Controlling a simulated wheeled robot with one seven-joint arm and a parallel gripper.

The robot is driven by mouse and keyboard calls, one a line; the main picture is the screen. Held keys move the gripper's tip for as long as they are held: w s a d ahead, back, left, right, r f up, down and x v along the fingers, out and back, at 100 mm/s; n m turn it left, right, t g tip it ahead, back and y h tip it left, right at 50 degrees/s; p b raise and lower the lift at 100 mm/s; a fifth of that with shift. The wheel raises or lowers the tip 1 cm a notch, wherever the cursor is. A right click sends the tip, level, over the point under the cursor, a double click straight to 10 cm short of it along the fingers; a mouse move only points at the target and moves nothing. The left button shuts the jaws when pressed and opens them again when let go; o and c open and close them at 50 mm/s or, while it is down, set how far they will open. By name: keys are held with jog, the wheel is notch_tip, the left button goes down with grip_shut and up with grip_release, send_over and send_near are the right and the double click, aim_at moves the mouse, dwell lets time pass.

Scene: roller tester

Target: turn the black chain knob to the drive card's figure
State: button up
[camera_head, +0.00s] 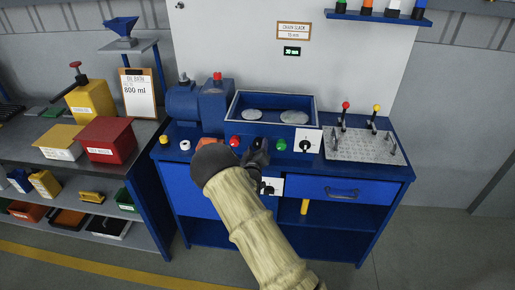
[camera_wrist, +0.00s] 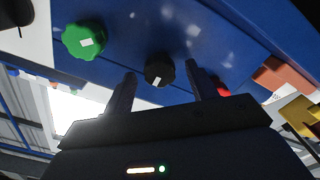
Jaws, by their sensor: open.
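The black chain knob (camera_wrist: 158,69) shows in the wrist view as a lobed knob with a white mark, on the blue front panel. My gripper (camera_wrist: 161,73) is open, with one fingertip on each side of the knob; I cannot tell whether they touch it. In the head view my gripper (camera_head: 259,148) is at the front panel and hides the knob. A white card headed "CHAIN SLACK" (camera_head: 294,30) hangs on the backboard; its small figure looks like 15 mm. The green-lit display (camera_head: 292,51) below it seems to read 30 mm.
A red knob (camera_head: 235,141) and a green knob (camera_head: 281,144) flank my gripper. A white switch plate (camera_head: 307,141) is to the right, another (camera_head: 271,186) below. A blue tray (camera_head: 236,104) and levers (camera_head: 345,107) are on the bench. A shelf (camera_head: 145,127) stands left.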

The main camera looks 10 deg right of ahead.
jog(key=c, duration=1)
jog(key=shift+d, duration=0.1)
jog(key=shift+f+m+b, duration=0.15)
jog(key=shift+m+b, duration=0.25)
jog(key=shift+b, duration=0.05)
